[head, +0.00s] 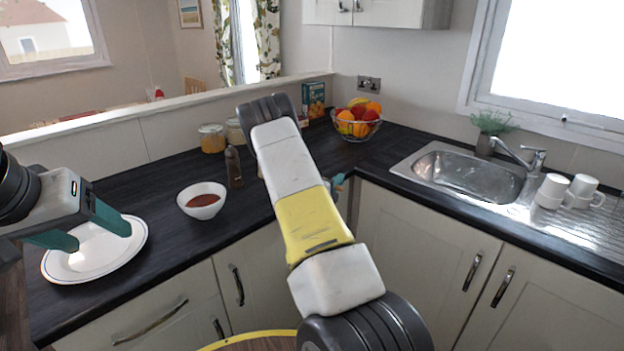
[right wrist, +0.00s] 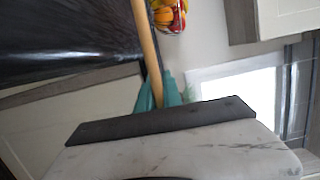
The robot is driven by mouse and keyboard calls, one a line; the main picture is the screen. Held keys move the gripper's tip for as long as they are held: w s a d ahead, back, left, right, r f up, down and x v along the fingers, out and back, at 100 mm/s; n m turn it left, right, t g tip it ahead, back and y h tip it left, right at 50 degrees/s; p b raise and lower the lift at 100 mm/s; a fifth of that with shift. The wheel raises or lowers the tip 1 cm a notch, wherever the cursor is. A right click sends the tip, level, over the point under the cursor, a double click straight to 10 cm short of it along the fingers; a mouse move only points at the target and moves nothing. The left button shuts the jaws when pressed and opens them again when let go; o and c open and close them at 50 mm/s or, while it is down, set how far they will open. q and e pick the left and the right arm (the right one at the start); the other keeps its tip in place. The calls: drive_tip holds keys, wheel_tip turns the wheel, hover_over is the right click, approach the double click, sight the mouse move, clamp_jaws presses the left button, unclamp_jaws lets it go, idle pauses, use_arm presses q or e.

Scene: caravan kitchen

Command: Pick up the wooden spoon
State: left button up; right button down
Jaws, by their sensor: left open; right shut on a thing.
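The wooden spoon (right wrist: 147,45) shows in the right wrist view as a long pale handle running up from between the teal fingers of my right gripper (right wrist: 158,94). The gripper is shut on it. In the head view my right arm covers the spoon, and only a teal bit of the right gripper (head: 338,181) shows beside the arm, near the counter's front edge. My left gripper (head: 84,230) is open and empty, with its fingers over the white plate (head: 97,268) at the left of the counter.
A bowl of red sauce (head: 202,203) and a dark bottle (head: 233,167) stand on the counter left of my right arm. Jars (head: 212,138), a fruit basket (head: 357,122) and a box (head: 313,99) stand at the back. The sink (head: 468,175) and white mugs (head: 553,190) are right.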

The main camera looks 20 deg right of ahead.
drive_tip(key=s+a+r, duration=0.3)
drive_tip(key=s+a, duration=0.8)
drive_tip(key=shift+s+r, duration=0.35)
drive_tip(key=c, duration=2.1)
unclamp_jaws()
clamp_jaws()
